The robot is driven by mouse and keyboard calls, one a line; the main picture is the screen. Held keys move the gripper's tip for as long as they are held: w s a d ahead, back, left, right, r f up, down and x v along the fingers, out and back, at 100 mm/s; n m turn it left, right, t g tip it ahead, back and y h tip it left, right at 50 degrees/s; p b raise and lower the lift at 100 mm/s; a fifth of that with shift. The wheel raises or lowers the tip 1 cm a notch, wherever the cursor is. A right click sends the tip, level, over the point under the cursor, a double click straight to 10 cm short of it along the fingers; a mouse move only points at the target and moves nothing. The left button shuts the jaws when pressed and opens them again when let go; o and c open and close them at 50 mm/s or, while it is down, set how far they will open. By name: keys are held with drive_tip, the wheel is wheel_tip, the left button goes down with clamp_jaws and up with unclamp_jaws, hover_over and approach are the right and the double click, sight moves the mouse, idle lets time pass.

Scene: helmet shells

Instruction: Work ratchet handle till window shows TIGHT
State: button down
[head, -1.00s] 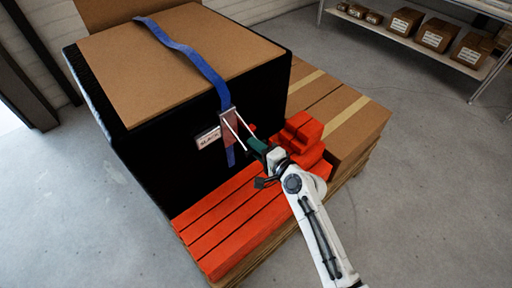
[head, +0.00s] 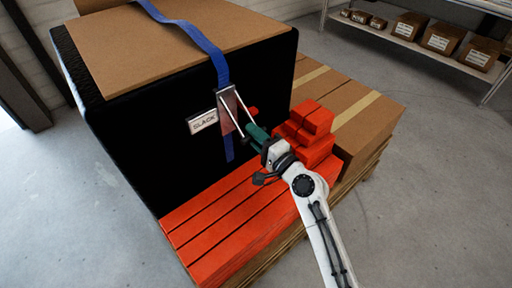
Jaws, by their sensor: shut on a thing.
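A blue strap (head: 192,34) runs over the top of a large black-sided box (head: 150,130) and down its front face. A metal ratchet (head: 229,108) sits on the strap at that face. Its handle stands out toward me and ends in a green grip (head: 256,133). My gripper (head: 262,141) is shut on the green grip; its fingertips are small and partly hidden. The label window (head: 203,121), left of the ratchet, reads SLACK. A small red part (head: 253,111) shows just right of the ratchet.
Orange-red planks (head: 225,225) lie on the pallet before the box. Stacked red blocks (head: 309,125) stand right of my gripper, close to my arm. Cardboard boxes (head: 365,125) fill the pallet's right side. A shelf (head: 400,35) stands at the back right. The floor around is clear.

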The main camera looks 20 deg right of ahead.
drive_tip(key=shift+w+a+f+t+y+b, duration=0.15)
drive_tip(key=shift+w+f+t+b, duration=0.3)
drive_tip(key=shift+b, duration=1.55)
drive_tip(key=shift+w+f+t+y+b, duration=0.1)
drive_tip(key=shift+f+t+b, duration=0.45)
drive_tip(key=shift+b, duration=1.4)
drive_tip(key=shift+w+a+f+t+y+b, duration=0.2)
drive_tip(key=shift+f+b, duration=0.5)
drive_tip(key=shift+b, duration=1.3)
drive_tip(key=shift+t+y, duration=0.25)
drive_tip(key=shift+t, duration=0.65)
drive_tip(key=shift+w+a+f+b, duration=0.25)
drive_tip(key=shift+w+b, duration=0.5)
drive_tip(key=shift+b, duration=1.2)
drive_tip(key=shift+w+a+f+b, duration=0.15)
drive_tip(key=shift+w+f+b, duration=0.4)
drive_tip(key=shift+b, duration=1.45)
drive_tip(key=shift+w+a+f+b, duration=0.15)
drive_tip(key=shift+w+b, duration=0.8)
drive_tip(key=shift+b, duration=1)
drive_tip(key=shift+w, duration=0.1)
drive_tip(key=c, duration=1.1)
unclamp_jaws()
drive_tip(key=b+v, duration=0.1)
drive_tip(key=v, duration=0.9)
drive_tip(key=shift+s+f, duration=0.2)
drive_tip(key=shift+s, duration=0.15)
